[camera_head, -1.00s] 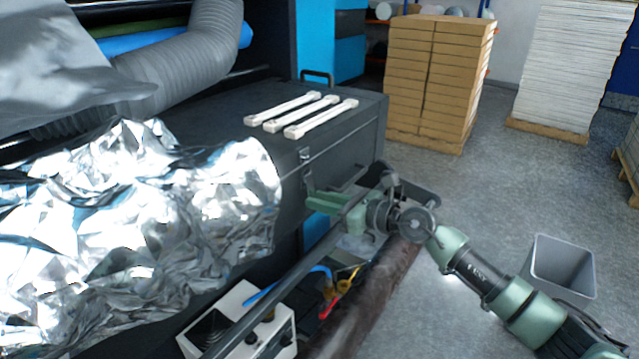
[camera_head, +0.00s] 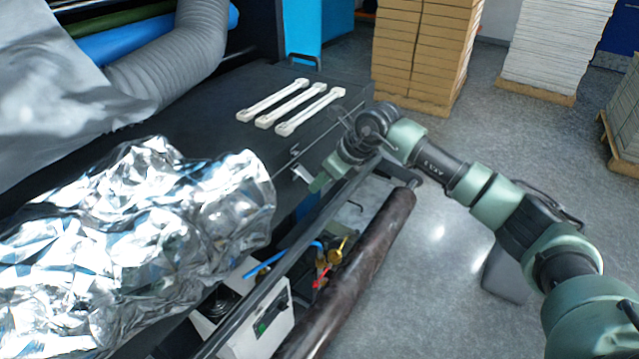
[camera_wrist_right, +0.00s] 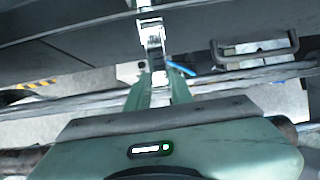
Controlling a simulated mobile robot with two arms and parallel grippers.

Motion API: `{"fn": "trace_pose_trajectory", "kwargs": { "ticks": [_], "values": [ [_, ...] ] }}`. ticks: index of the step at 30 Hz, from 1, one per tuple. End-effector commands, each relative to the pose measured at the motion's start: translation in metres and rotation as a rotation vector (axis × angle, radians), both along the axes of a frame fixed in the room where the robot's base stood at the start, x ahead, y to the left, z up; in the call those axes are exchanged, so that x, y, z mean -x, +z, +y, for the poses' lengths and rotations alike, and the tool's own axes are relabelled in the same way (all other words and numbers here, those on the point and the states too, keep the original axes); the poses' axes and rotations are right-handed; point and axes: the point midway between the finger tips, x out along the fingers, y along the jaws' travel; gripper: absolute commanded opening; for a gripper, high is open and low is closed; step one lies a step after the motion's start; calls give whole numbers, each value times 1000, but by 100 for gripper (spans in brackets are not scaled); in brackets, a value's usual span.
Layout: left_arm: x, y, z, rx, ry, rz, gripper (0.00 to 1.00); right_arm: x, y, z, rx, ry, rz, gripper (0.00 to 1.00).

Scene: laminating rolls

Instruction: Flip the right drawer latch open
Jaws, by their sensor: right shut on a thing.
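The drawer latch (camera_head: 300,173) is a small metal catch on the front face of the dark cabinet (camera_head: 340,118). In the right wrist view the silver latch (camera_wrist_right: 151,36) hangs at the top middle, its lower end between my fingertips. My right gripper (camera_head: 318,184) reaches the cabinet front from the right. In the wrist view its green fingers (camera_wrist_right: 156,80) are closed on the latch's lower end. The fingers and arm partly hide the cabinet front in the head view. My left gripper is in neither view.
A dark bar handle (camera_wrist_right: 256,50) sits right of the latch in the wrist view. Crumpled silver foil (camera_head: 150,235) lies left. Three white bars (camera_head: 290,106) rest on the cabinet top. A long brown roll (camera_head: 350,280) and a rail run below. Grey floor is open at right.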

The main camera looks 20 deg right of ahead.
Motion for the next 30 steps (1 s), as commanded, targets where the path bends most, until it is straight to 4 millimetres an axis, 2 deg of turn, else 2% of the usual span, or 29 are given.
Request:
{"fn": "trace_pose_trajectory", "kwargs": {
  "ticks": [1,3,15,30],
  "values": [
    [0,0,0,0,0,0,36,-3,8,1,26,-1,26,0],
    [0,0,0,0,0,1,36,-3,11,1,62,-1,73,0],
    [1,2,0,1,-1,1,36,-4,26,2,212,-2,268,0],
    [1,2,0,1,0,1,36,-4,29,3,254,1,325,0]
  ]
}}
